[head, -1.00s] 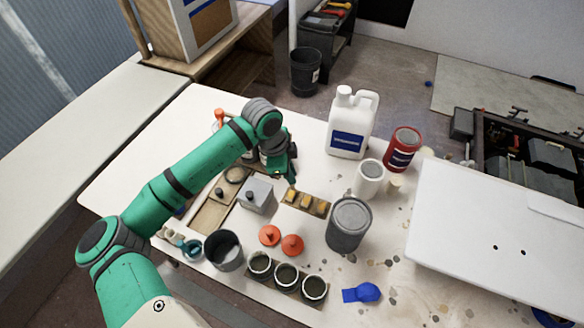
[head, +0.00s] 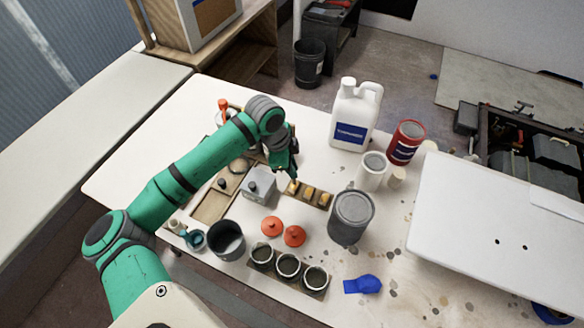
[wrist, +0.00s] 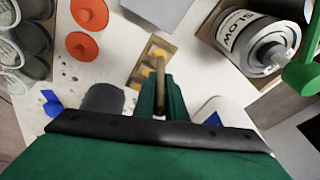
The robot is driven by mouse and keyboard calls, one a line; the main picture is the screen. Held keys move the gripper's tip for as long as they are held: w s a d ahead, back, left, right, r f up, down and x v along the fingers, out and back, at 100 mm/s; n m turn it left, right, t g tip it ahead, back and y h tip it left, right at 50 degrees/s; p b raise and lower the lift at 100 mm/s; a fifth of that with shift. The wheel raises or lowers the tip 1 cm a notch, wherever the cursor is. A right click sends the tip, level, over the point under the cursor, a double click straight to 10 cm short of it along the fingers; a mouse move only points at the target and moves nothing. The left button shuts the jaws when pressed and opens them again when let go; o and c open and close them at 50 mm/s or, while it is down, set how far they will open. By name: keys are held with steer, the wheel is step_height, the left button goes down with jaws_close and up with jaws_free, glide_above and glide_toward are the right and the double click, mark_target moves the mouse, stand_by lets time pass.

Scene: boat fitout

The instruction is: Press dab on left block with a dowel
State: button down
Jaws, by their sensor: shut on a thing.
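A dark wooden strip (head: 322,206) on the white table carries three yellowish blocks in a row. The left block (head: 293,187) is the one nearest my gripper (head: 291,177) in the head view. In the wrist view my gripper (wrist: 166,96) is shut on a thin wooden dowel (wrist: 160,80). The dowel points at the strip (wrist: 139,79), and its far end overlaps the yellow blocks (wrist: 158,50) there. I cannot tell whether the dowel tip touches a block. My fingers hide part of the dowel.
A grey box (head: 258,186) stands just left of the strip and a grey tin (head: 351,216) to its right. Orange lids (head: 272,226) and a rack of jars (head: 288,268) lie in front. A white jug (head: 355,112) stands behind.

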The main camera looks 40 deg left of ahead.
steer(key=shift+f, duration=0.65)
stand_by(1.1)
steer(key=shift+r, duration=3.5)
